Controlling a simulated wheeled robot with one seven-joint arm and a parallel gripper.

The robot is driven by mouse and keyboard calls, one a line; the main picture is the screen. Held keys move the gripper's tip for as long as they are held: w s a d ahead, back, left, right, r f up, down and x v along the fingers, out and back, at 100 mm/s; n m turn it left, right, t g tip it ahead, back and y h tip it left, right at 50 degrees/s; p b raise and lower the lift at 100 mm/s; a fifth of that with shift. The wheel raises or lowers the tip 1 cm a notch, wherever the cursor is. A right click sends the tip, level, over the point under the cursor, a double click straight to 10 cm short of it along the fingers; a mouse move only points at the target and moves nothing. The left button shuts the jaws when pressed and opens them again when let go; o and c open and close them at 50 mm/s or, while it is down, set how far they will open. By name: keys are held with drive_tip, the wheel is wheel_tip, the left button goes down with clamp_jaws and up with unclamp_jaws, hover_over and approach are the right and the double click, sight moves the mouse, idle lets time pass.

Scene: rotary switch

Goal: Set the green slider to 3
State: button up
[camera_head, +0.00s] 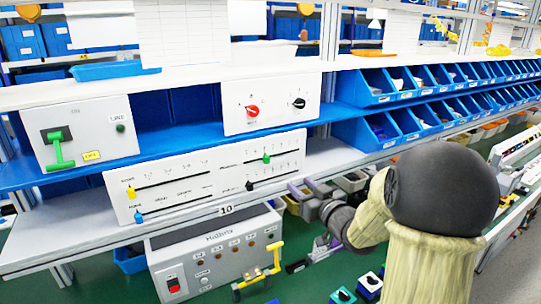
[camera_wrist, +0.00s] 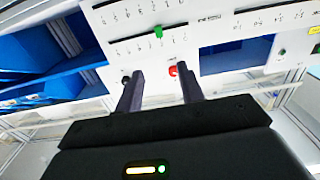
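The green slider (camera_head: 266,158) sits partway along the upper right track of the white slider panel (camera_head: 205,203). The scale numbers are too small to read. The green slider also shows in the wrist view (camera_wrist: 158,31), above the gap between my fingertips and apart from them. My gripper (camera_head: 300,187) is in front of the panel's right end, to the right of and lower than the green slider. In the wrist view my gripper (camera_wrist: 157,72) has its two fingers apart with nothing between them. A black slider (camera_head: 250,186) sits on the track below the green one.
Yellow (camera_head: 131,192) and blue (camera_head: 138,217) sliders are at the panel's left. A box with red (camera_head: 252,111) and black (camera_head: 299,103) knobs stands on the shelf above. A green-handled switch box (camera_head: 80,133) is at left. A grey machine (camera_head: 215,255) stands below.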

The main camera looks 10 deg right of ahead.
sight(268, 158)
drive_tip(key=p+x, duration=0.6)
drive_tip(key=x, duration=1.1)
drive_tip(key=shift+w+f, duration=0.15)
drive_tip(key=shift+w, duration=0.05)
drive_tip(key=shift+c, duration=0.5)
clamp_jaws()
